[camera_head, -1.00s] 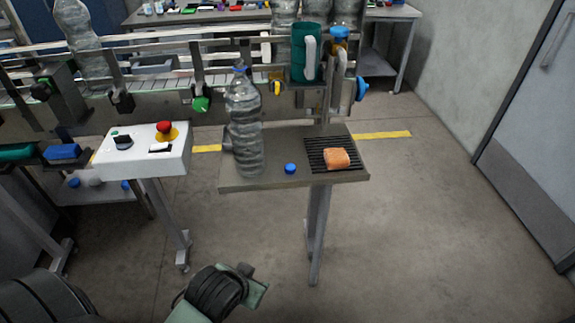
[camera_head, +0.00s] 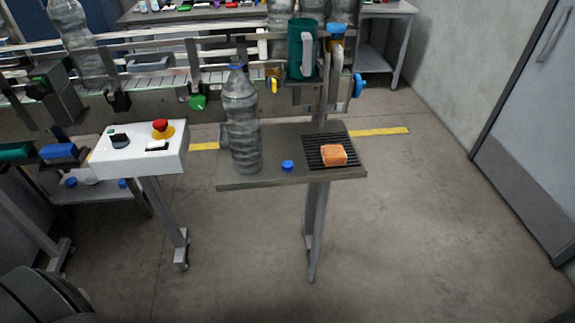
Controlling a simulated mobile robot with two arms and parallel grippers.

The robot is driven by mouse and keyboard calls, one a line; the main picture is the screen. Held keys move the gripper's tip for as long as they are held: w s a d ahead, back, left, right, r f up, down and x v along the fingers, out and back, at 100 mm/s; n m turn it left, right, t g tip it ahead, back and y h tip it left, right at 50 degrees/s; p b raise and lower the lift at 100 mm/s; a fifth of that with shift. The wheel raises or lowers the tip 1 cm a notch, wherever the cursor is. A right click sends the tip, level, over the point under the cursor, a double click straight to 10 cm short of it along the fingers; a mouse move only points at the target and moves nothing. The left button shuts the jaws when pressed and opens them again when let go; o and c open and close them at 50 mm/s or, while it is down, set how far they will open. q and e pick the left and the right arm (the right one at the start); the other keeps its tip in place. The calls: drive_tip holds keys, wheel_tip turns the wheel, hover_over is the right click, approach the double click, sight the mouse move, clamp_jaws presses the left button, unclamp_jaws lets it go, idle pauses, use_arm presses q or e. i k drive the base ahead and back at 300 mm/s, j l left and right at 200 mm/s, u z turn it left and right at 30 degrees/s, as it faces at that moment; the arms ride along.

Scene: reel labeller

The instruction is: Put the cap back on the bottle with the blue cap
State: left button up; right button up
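A clear plastic bottle (camera_head: 242,122) stands upright on the left part of a small grey table (camera_head: 275,179). A blue ring shows at its neck, and I cannot tell whether anything covers its mouth. A loose blue cap (camera_head: 287,165) lies on the tabletop to the right of the bottle, apart from it. Neither of my grippers shows in the head view; only a dark part of my own body is at the lower left corner.
An orange sponge-like block (camera_head: 334,154) lies on a black grate (camera_head: 346,143) at the table's right. A white control box (camera_head: 140,158) with a red button stands left. A conveyor with a green mug (camera_head: 302,50) runs behind. The front floor is clear.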

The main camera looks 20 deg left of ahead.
sight(240, 99)
drive_tip(key=u, duration=0.5)
drive_tip(key=i+l+u, duration=0.15)
drive_tip(key=l+u, duration=0.2)
drive_tip(key=i+l+u, duration=0.15)
drive_tip(key=u, duration=0.2)
drive_tip(key=i+l+u, duration=0.1)
drive_tip(key=l+u, duration=0.25)
drive_tip(key=i+l+u, duration=0.1)
drive_tip(key=l, duration=1.3)
drive_tip(key=i+u, duration=0.05)
